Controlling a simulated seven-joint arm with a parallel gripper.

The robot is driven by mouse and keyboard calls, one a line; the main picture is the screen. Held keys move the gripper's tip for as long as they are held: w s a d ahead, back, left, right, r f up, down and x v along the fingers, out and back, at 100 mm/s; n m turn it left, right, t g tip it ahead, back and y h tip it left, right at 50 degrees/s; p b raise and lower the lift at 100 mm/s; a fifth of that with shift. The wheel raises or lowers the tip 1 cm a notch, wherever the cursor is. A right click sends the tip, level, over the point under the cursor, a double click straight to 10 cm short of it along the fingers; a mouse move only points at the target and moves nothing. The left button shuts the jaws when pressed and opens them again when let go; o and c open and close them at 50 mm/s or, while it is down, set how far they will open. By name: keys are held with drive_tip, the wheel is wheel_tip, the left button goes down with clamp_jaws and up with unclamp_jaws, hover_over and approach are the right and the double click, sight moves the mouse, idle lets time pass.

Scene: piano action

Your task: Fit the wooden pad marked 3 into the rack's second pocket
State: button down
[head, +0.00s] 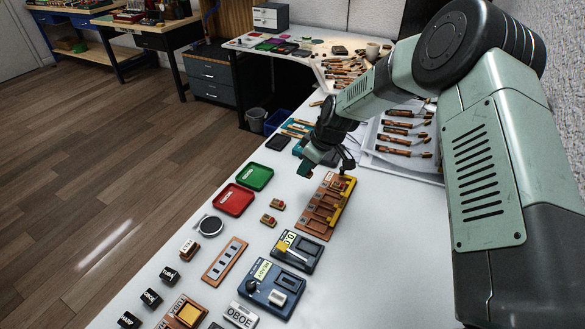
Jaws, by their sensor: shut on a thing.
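The brown wooden rack (314,222) lies on the white bench, a row of pockets along its length and yellow parts down its right side. My gripper (325,165) is over the rack's far end, shut on a small piece that its own dark fingers mostly hide. A small wood-and-red pad (340,184) shows at the rack's far end, just below my gripper; I cannot tell whether it sits in a pocket or is held. Two loose pads (277,204) (268,219) lie on the bench left of the rack. No number can be read on any pad.
A green tray (255,177) and a red tray (233,199) lie left of the rack. A dark blue fixture (297,252) stands close to the rack's near end. White sheets with hammer-like parts (405,140) lie beyond, behind my arm.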

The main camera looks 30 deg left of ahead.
drive_tip(key=shift+n, duration=0.4)
drive_tip(key=shift+w+d+f, duration=0.25)
drive_tip(key=shift+d+f, duration=0.95)
drive_tip(key=shift+d, duration=0.2)
drive_tip(key=shift+w+d+f, duration=0.25)
drive_tip(key=shift+d+f, duration=0.95)
drive_tip(key=shift+d, duration=0.2)
drive_tip(key=shift+w+d+f, duration=0.25)
drive_tip(key=shift+d+f, duration=0.95)
drive_tip(key=shift+d, duration=0.2)
drive_tip(key=shift+f, duration=0.4)
drive_tip(key=c, duration=0.9)
unclamp_jaws()
drive_tip(key=shift+r, duration=0.15)
wheel_tip(320, 180, up, 7)
